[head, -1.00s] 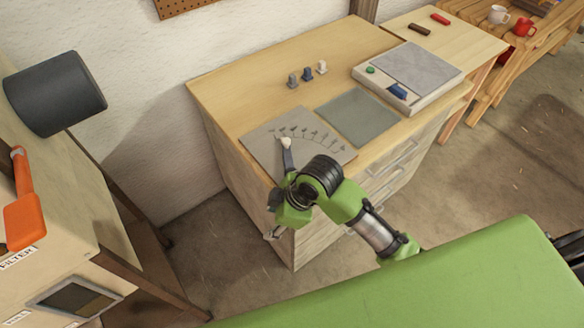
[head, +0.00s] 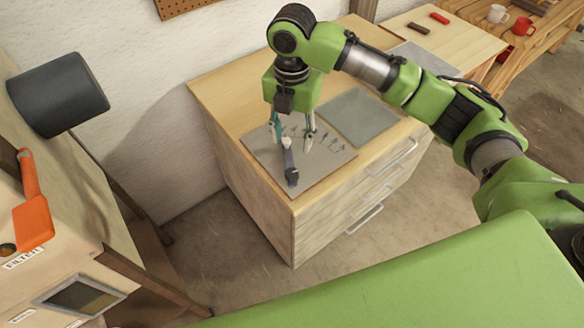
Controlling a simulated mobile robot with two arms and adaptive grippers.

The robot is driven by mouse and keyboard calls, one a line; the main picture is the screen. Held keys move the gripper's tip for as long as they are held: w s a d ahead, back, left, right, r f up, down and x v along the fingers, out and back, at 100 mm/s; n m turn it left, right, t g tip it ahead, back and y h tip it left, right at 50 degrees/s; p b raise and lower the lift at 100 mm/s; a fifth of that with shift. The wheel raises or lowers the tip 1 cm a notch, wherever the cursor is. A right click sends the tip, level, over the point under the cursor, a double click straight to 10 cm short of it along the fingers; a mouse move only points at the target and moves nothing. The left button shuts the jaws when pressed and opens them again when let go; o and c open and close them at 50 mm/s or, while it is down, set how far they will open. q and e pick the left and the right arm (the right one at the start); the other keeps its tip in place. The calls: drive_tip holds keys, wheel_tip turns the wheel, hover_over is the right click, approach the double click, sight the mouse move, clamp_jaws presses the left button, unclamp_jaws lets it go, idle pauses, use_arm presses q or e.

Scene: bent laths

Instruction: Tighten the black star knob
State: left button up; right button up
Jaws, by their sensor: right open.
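I cannot make out a black star knob for certain. A grey plate (head: 265,150) with a fan of dark marks lies on the cabinet top. On it is a dark bent lever (head: 290,168) with a pale rounded end (head: 287,142); its other end points to the plate's front edge. My right gripper (head: 296,142) points down over the plate, open. Its fingers are apart near the lever's pale end; I cannot tell whether they touch it. My left gripper is not in view.
A grey-green mat (head: 356,117) lies right of the plate. The wooden cabinet (head: 265,218) has drawers with handles on its right side.

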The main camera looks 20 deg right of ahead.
sight(292, 173)
wheel_tip(292, 173, down, 14)
drive_tip(key=p, duration=0.3)
drive_tip(key=shift+r, duration=0.25)
drive_tip(key=c, duration=1.1)
